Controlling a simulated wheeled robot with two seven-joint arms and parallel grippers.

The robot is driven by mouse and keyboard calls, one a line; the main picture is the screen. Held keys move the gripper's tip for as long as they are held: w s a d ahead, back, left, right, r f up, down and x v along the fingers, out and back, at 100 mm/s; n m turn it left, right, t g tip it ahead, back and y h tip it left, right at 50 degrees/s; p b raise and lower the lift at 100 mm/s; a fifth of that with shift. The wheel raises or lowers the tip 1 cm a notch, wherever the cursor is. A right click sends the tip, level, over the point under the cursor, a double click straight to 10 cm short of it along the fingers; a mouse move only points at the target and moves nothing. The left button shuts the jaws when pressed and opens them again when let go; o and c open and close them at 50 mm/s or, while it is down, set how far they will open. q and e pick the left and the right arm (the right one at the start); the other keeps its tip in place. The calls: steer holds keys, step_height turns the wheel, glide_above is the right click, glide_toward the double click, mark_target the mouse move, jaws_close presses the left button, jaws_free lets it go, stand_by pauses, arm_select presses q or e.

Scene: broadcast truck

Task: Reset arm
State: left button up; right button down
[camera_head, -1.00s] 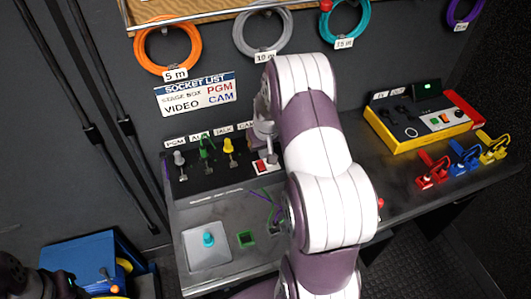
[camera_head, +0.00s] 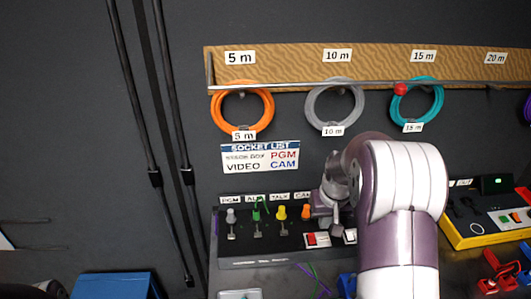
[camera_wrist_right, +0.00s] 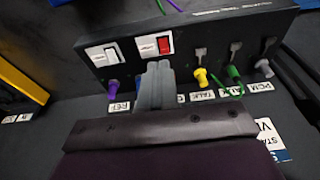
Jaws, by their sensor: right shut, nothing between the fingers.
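My right arm (camera_head: 402,215) comes up from the bottom right of the head view. Its gripper (camera_head: 337,228) is shut and empty in front of the right part of the black socket panel (camera_head: 262,245). In the right wrist view the grey fingers (camera_wrist_right: 155,85) are together, overlapping the panel between the purple plug (camera_wrist_right: 113,86) and the yellow plug (camera_wrist_right: 201,77). Whether they touch the panel cannot be told. The fingers hide part of the socket row. My left gripper is not in view.
Orange (camera_head: 243,127), grey (camera_head: 334,126) and teal (camera_head: 440,105) cable coils hang on the wall above. A red switch (camera_head: 317,239) is on the panel. A yellow console (camera_head: 480,238) is at the right and a blue box (camera_head: 115,286) at the lower left.

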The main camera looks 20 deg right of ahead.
steer(key=s+a+n, duration=0.2)
steer(key=s+a, duration=0.3)
steer(key=a, duration=0.3)
steer(key=s+a+n, duration=0.1)
steer(key=s+a, duration=0.5)
steer(key=a, duration=0.3)
steer(key=shift+a+n+g+y, duration=0.25)
steer(key=shift+n+g+y, duration=0.05)
steer(key=shift+n+g, duration=0.1)
steer(key=shift+s, duration=0.1)
